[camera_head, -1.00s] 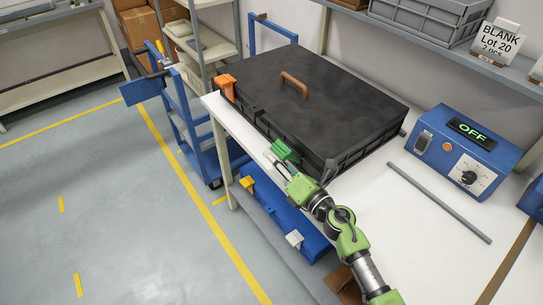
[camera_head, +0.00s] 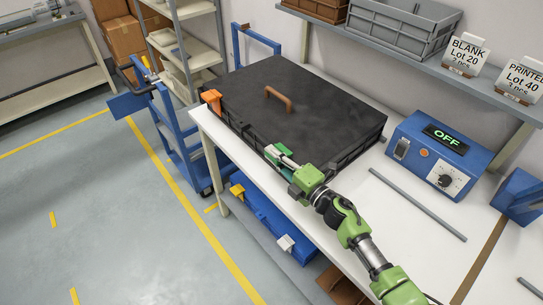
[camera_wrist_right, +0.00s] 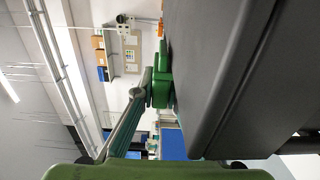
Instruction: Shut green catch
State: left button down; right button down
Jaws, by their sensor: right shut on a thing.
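The green catch (camera_head: 271,150) is on the front side of the black case (camera_head: 345,115), near its upper edge, partly hidden by my right gripper. My right gripper (camera_head: 281,157) is at the catch, with its fingers shut on it. In the right wrist view, the green catch (camera_wrist_right: 162,87) sits against the dark case wall, and the finger ends meet it. The case lid is down, with a brown handle (camera_head: 279,98) on top. I cannot tell how far the catch is turned. My left gripper is not in view.
An orange catch (camera_head: 211,100) is at the case's left corner. The case stands on a white table (camera_head: 345,205). A grey rod (camera_head: 418,204) and a blue control box reading OFF (camera_head: 441,150) lie to the right. A shelf with grey crates (camera_head: 402,28) is behind.

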jog(key=shift+d, duration=0.1)
dwell(0.4)
jog(key=c, duration=2)
grip_release()
jog(key=shift+c, duration=0.2)
jog(key=v, duration=1.2)
